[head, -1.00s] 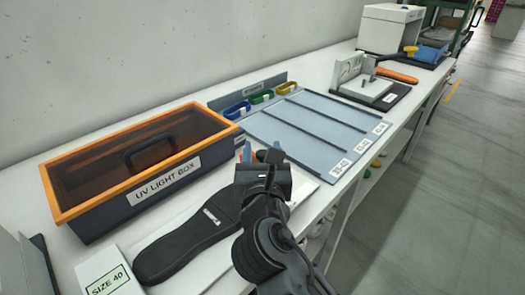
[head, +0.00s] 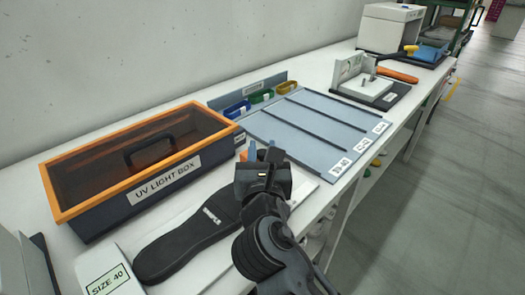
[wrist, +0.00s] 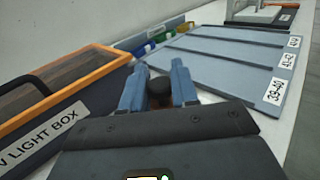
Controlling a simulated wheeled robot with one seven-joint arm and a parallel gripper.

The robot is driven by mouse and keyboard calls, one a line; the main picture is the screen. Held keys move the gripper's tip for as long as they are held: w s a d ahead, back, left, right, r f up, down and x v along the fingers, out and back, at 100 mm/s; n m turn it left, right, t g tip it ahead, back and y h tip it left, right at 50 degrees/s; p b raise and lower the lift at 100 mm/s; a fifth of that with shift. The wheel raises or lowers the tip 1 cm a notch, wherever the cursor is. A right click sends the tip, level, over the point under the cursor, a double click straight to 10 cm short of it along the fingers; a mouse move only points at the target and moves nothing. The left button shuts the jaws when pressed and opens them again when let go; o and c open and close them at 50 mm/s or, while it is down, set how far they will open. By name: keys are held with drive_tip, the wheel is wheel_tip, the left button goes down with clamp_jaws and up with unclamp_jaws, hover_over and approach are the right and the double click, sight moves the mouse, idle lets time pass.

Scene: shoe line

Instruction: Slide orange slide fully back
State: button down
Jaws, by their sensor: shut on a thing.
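My gripper (head: 263,153) points away from me over the bench, beyond the toe of a black shoe sole (head: 182,245). In the wrist view my gripper (wrist: 158,84) has its two blue fingers closed on either side of a dark round knob (wrist: 160,88). A brownish-orange part shows just under the knob. In the head view a small patch of the orange slide (head: 243,155) shows beside the left finger; the rest is hidden by my gripper. The sole lies on a pale board marked SIZE 40 (head: 106,280).
The UV light box (head: 165,185) with an orange-framed lid stands close to the left. A grey ribbed rack (head: 300,125) lies beyond my gripper, with blue, green and yellow bins (head: 262,97) behind it. The bench edge is on the right.

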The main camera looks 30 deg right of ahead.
drive_tip(key=d+p, duration=0.1)
drive_tip(key=d, duration=0.1)
drive_tip(key=w+d+p, duration=0.1)
drive_tip(key=d+p, duration=0.1)
drive_tip(key=w+d+p, duration=0.1)
drive_tip(key=d+p, duration=0.1)
drive_tip(key=shift+d+r, duration=0.15)
drive_tip(key=shift+d, duration=0.25)
drive_tip(key=c, duration=1)
unclamp_jaws()
drive_tip(key=shift+w+d, duration=0.1)
drive_tip(key=shift+o, duration=0.2)
